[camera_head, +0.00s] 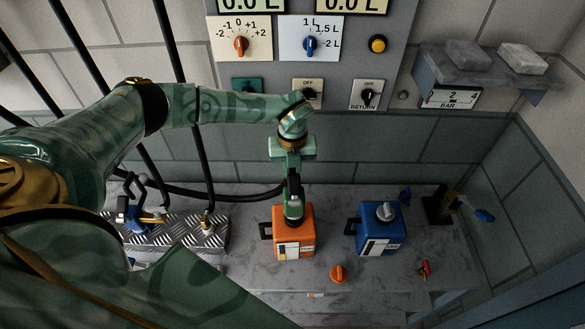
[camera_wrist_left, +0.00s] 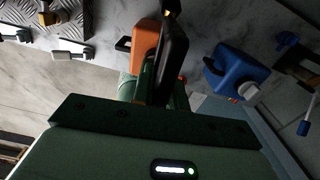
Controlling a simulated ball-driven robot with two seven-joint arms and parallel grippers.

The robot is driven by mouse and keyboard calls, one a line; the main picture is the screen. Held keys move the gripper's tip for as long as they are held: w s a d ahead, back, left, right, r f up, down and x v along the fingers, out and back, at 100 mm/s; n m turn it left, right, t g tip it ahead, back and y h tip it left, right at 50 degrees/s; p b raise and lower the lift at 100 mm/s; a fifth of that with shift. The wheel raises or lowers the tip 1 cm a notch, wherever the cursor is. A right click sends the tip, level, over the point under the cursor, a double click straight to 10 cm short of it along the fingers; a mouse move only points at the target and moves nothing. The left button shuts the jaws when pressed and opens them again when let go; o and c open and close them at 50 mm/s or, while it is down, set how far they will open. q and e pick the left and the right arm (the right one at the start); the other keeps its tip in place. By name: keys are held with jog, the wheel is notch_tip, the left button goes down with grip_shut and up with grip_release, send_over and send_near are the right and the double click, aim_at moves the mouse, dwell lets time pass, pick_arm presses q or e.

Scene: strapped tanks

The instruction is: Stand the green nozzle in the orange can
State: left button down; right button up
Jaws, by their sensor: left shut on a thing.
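The orange can (camera_head: 306,224) stands on the grey bench in the middle of the head view, with its cap off. It also shows in the left wrist view (camera_wrist_left: 146,37), partly hidden behind my fingers. My left gripper (camera_head: 293,197) points down right over the can's top and is shut on the green nozzle (camera_head: 294,213). The nozzle is mostly hidden by the dark fingers, and a little green shows beside them in the wrist view (camera_wrist_left: 147,75). It is at the can's top; I cannot tell how deep its tip sits in the mouth. My right gripper is not in view.
An orange cap (camera_head: 338,274) lies in front of the can. A blue can (camera_head: 383,230) with a grey cap stands to the right. A blue nozzle (camera_head: 131,215) sits at the metal tread plate (camera_head: 180,236) on the left. A black hose (camera_head: 240,196) runs behind. A red valve (camera_head: 424,268) is at right.

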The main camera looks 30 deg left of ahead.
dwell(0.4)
pick_arm(q)
jog(key=shift+f+b, duration=0.7)
jog(key=shift+f, duration=0.6)
jog(key=c, duration=1.3)
grip_release()
notch_tip(320, 180, up, 16)
jog(key=shift+r+b, duration=0.2)
jog(key=shift+b, duration=0.3)
